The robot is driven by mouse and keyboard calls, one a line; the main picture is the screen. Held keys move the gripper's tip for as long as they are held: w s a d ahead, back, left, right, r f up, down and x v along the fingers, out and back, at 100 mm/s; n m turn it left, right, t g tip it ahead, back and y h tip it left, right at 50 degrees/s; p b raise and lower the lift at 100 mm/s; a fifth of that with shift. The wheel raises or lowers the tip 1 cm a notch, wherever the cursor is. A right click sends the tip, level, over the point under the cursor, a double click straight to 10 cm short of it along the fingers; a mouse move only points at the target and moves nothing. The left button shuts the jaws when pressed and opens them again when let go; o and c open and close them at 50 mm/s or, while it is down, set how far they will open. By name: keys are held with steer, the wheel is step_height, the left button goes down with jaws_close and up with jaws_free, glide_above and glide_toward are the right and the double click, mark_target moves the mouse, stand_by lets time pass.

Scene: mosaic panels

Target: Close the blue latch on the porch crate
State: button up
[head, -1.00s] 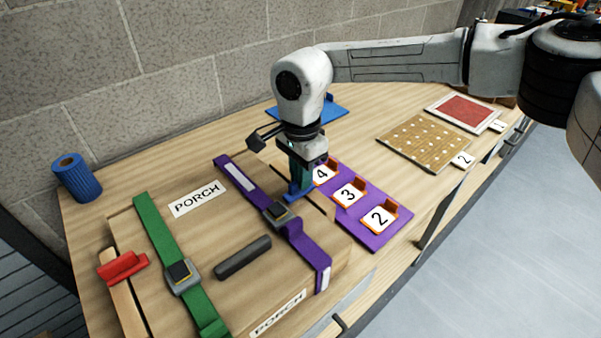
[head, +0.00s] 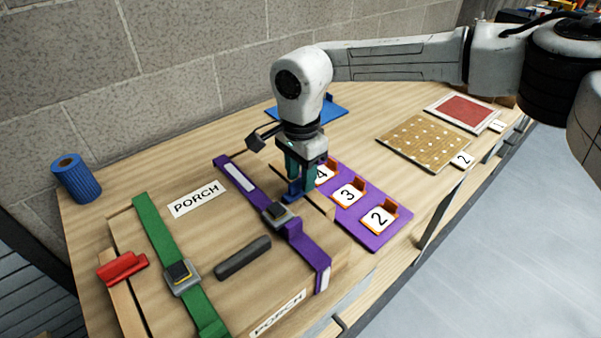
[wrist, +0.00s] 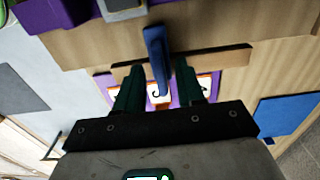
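The porch crate (head: 215,235) lies on the wooden bench, with a green strap (head: 160,235) and a purple strap (head: 300,245) across its lid. The blue latch (wrist: 157,60) shows in the wrist view as a blue lever at the crate's edge. In the head view the blue latch (head: 292,192) is partly hidden below my fingers. My gripper (head: 300,190) is over the right side of the crate, pointing down. In the wrist view its two green fingers (wrist: 163,75) are apart, with the lever between and ahead of them and gaps on both sides.
A red latch (head: 122,268) is at the crate's left side. A purple board (head: 375,238) with numbered cards lies right of the crate. A blue roll (head: 76,178) stands at back left. A pegboard (head: 422,142) and a red panel (head: 463,112) lie farther right.

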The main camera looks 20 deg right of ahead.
mark_target(300, 178)
step_height(300, 178, up, 11)
steer(key=b, duration=0.1)
steer(key=shift+f+b, duration=0.15)
steer(key=shift+b, duration=0.2)
steer(key=shift+s+f, duration=0.1)
